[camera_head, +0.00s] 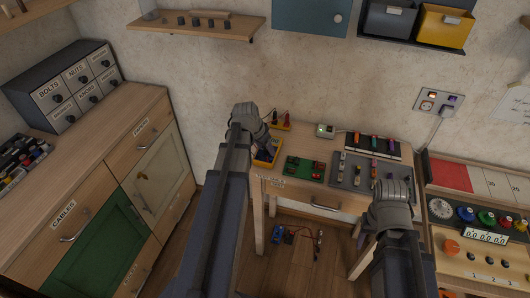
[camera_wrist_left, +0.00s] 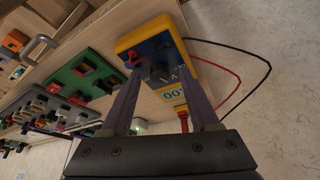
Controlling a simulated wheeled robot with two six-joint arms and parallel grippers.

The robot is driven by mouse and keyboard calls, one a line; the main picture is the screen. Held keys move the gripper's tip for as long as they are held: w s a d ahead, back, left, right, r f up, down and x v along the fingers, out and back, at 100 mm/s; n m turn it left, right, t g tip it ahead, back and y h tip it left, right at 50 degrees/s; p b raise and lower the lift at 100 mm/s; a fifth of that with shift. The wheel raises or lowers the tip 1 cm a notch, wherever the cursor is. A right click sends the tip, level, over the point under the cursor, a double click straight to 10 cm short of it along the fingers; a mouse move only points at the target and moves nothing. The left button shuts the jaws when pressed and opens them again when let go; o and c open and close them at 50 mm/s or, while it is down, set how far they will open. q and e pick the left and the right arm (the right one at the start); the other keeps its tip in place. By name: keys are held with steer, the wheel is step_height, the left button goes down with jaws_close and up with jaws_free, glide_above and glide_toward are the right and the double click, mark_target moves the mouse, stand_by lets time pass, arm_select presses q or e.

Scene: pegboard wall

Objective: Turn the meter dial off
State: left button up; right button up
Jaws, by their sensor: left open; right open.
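The meter, a yellow-edged blue box (camera_head: 268,152), stands at the left end of the wooden desk, partly hidden by my left gripper (camera_head: 262,137). In the left wrist view the meter (camera_wrist_left: 155,46) lies just ahead, with a dark round dial (camera_wrist_left: 160,73) and a pale display. My left gripper (camera_wrist_left: 159,80) is open, its two fingers on either side of the dial; I cannot tell whether they touch it. My right gripper (camera_head: 393,190) is over the desk's right front, its fingers hidden by its own body.
Beside the meter on the desk are a green board (camera_head: 305,169), a grey tool tray (camera_head: 350,172) and a small device (camera_head: 325,131). Red and black leads (camera_wrist_left: 262,65) run from the meter. A panel with knobs (camera_head: 480,220) stands at right, a drawer cabinet (camera_head: 140,150) at left.

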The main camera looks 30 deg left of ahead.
arm_select(q)
steer(key=shift+c, duration=0.3)
jaws_close()
stand_by(0.4)
